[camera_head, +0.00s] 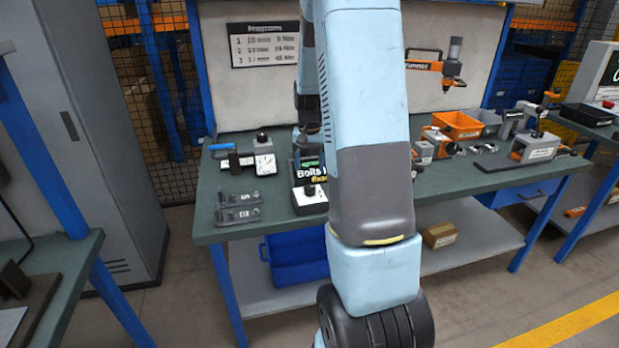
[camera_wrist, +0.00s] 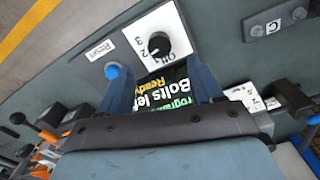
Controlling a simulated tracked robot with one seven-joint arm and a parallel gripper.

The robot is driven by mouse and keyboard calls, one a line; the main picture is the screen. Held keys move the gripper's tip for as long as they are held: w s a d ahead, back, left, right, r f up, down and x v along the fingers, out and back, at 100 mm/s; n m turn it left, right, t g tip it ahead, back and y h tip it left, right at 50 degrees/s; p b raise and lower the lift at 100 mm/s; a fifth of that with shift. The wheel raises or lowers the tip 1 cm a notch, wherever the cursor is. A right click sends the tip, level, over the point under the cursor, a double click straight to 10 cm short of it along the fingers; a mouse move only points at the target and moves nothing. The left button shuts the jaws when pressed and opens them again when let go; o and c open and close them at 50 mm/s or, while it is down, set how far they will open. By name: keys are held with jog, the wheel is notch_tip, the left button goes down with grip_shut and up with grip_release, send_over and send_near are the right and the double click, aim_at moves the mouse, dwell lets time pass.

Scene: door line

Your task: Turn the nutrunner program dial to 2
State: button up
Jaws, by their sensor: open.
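The nutrunner program dial (camera_wrist: 157,45) is a round black knob on a white plate with printed labels, among them 2, 3 and OFF. It stands just beyond my fingertips in the wrist view. Its pointer is too small to read surely. A black screen (camera_wrist: 168,95) reading "Bolts left" and "Ready" lies between my fingers in the wrist view.
A blue button (camera_wrist: 113,71) beside a RESET label is close to one finger. Lettered brackets (camera_head: 239,206) lie left of the dial box on the green bench (camera_head: 450,181). A program chart (camera_head: 264,44) hangs on the back panel. An orange bin (camera_head: 458,124) stands right.

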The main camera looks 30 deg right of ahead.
jog(key=shift+r, duration=2.8)
